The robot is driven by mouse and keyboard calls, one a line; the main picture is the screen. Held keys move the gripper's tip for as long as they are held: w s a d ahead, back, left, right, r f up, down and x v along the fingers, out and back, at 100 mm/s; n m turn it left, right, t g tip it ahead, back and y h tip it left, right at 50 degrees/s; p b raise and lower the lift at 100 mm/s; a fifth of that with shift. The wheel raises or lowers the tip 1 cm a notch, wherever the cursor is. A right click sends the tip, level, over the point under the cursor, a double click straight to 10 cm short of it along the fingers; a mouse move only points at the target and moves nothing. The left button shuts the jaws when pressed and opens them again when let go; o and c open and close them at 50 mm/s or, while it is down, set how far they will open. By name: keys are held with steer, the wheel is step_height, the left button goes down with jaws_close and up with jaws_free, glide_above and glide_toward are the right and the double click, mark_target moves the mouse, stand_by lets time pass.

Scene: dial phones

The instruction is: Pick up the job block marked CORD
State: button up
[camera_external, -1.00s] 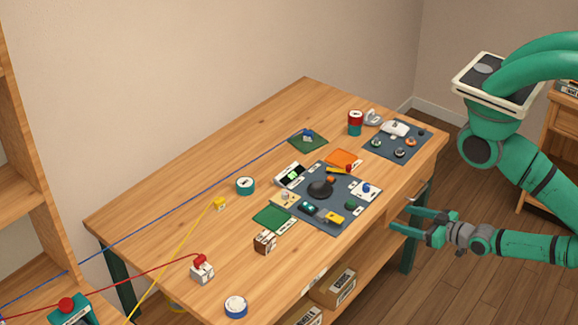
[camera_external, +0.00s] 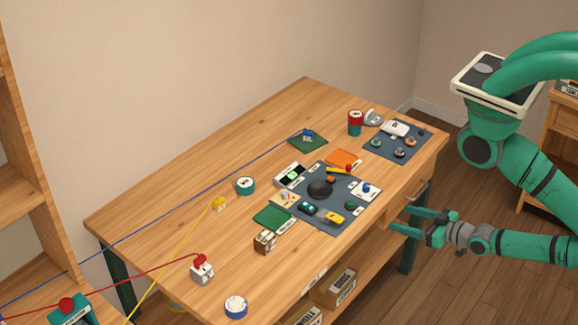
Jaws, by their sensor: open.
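No lettering is readable at this size, so I cannot tell which block is marked CORD. A small brown and white block (camera_external: 265,242) stands near the front edge of the wooden table (camera_external: 170,222). A white block with a red top (camera_external: 202,269) stands further left, with a red cord running to it. My gripper (camera_external: 403,220) is open and empty, its fingers pointing left, by the table's right front side and apart from the blocks.
A dark mat (camera_external: 335,227) with several small parts lies mid-table, beside a green pad (camera_external: 272,218). A second dark mat (camera_external: 379,150) lies at the far right. Blue and yellow cords cross the left side. Boxes (camera_external: 334,289) sit on the lower shelf. The table's back left is clear.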

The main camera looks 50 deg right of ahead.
steer(key=shift+c, duration=1)
